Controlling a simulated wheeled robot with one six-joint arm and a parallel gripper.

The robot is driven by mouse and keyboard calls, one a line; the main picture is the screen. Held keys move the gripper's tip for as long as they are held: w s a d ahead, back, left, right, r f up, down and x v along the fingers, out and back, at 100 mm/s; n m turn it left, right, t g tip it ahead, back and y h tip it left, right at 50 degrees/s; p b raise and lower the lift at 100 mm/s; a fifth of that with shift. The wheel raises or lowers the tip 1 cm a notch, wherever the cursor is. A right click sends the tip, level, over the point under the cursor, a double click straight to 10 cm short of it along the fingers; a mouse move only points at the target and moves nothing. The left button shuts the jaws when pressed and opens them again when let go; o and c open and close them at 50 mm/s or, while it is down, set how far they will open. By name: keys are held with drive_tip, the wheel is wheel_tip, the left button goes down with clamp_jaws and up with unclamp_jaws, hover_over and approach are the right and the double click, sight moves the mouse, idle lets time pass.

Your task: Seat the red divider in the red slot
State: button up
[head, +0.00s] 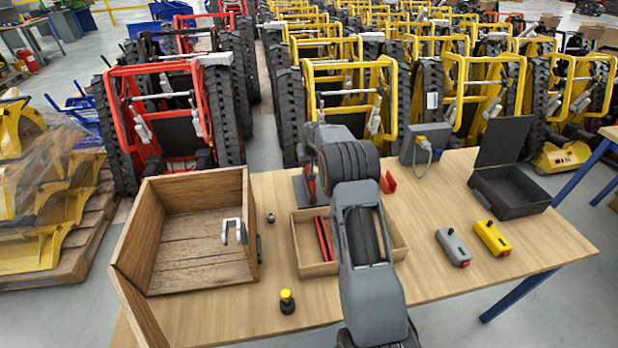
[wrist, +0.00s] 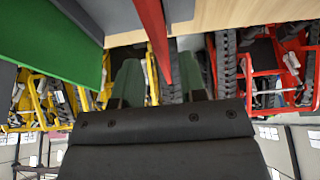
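In the wrist view, a thin red divider (wrist: 154,35) stands edge-on and runs down between the two fingers of my gripper (wrist: 162,75). The fingers are apart, with gaps showing beside the red piece; no contact is visible. In the head view, a dark red piece (head: 309,180) shows by my gripper, which is mostly hidden behind my arm. A shallow wooden tray (head: 300,262) lies in front of it, with two parallel red rails (head: 323,239) that look like the red slot. My arm hides the tray's middle.
A large wooden crate (head: 203,275) stands left. A green panel (wrist: 65,45) is close in the wrist view. A red bracket (head: 388,183), grey box (head: 424,143), open black case (head: 512,195), grey remote (head: 453,247), yellow remote (head: 492,237) and yellow-topped knob (head: 287,301) are on the table.

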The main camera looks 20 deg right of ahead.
sight(309, 165)
drive_tip(key=shift+p+x, duration=0.45)
drive_tip(key=shift+x, duration=1.6)
drive_tip(key=shift+c, duration=0.4)
clamp_jaws()
drive_tip(key=shift+r, duration=0.1)
